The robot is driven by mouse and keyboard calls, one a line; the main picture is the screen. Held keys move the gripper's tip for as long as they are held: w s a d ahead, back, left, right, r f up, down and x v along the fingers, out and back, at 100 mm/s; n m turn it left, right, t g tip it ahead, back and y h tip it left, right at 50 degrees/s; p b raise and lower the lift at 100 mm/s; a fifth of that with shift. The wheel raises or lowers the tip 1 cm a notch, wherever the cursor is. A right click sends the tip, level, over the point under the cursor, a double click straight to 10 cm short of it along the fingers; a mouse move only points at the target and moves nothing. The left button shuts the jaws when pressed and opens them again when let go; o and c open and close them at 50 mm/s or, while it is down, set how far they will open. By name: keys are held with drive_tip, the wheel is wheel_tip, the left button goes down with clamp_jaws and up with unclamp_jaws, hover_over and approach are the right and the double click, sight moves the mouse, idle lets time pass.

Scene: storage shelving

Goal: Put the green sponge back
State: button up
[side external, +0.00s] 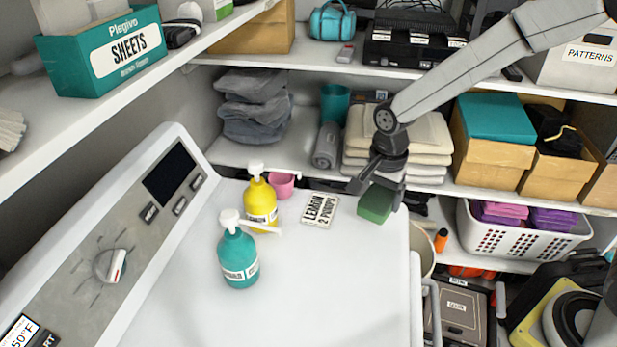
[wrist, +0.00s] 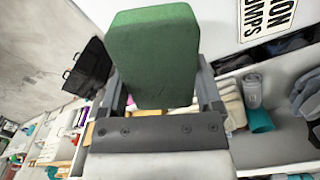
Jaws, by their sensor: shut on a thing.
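The green sponge (side external: 375,204) is between the fingers of my gripper (side external: 381,188), at the right back edge of the white machine top (side external: 330,270). My gripper is shut on it. In the side view I cannot tell whether the sponge touches the top or hangs just above it. In the wrist view the sponge (wrist: 152,55) fills the upper middle, held between the two grey fingers (wrist: 155,100). The far side of the sponge is hidden.
A card reading "LEMON 2 PUMPS" (side external: 320,209) lies left of the sponge. A yellow pump bottle (side external: 261,204), a teal pump bottle (side external: 238,260) and a pink cup (side external: 283,185) stand further left. The front of the white top is clear.

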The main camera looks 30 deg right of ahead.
sight(372, 200)
drive_tip(key=shift+w+f, duration=0.7)
drive_tip(key=shift+f, duration=0.1)
drive_tip(key=shift+w+a+f, duration=0.1)
drive_tip(key=shift+w+f, duration=0.2)
drive_tip(key=shift+f, duration=1.55)
drive_tip(key=shift+f, duration=0.2)
drive_tip(key=o, duration=1.1)
drive_tip(key=shift+r, duration=0.15)
wheel_tip(372, 200, up, 12)
drive_tip(key=shift+r, duration=0.1)
